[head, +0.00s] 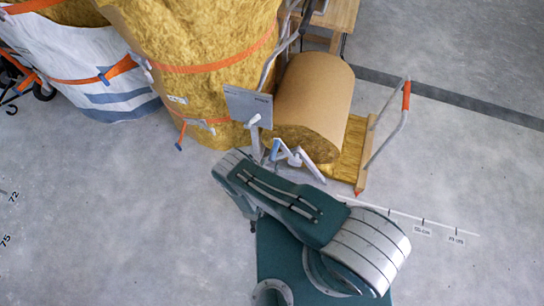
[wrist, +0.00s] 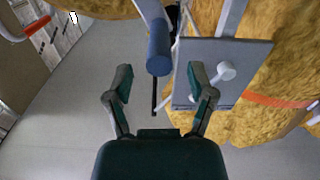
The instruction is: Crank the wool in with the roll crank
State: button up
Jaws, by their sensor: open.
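The wool roll (head: 312,95), wrapped in brown paper with yellow wool at its end, lies on its side at the top centre of the head view. The crank's blue handle (wrist: 158,52) shows in the wrist view ahead of my gripper (wrist: 160,84), roughly in line with the gap between the fingers. My gripper is open, with a finger on each side of that gap, and I see no grip on the handle. In the head view my gripper (head: 286,156) is in front of the roll's near end, small and partly covered by my arm.
A grey plate (head: 248,106) with a pale knob (wrist: 227,70) stands close beside my gripper. Large strapped yellow wool bales (head: 195,60) fill the upper left. A metal rail with a red grip (head: 406,95) stands right of the roll. The floor at right is clear.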

aim_at(272, 157)
jog(key=shift+x, duration=1.8)
grip_shut()
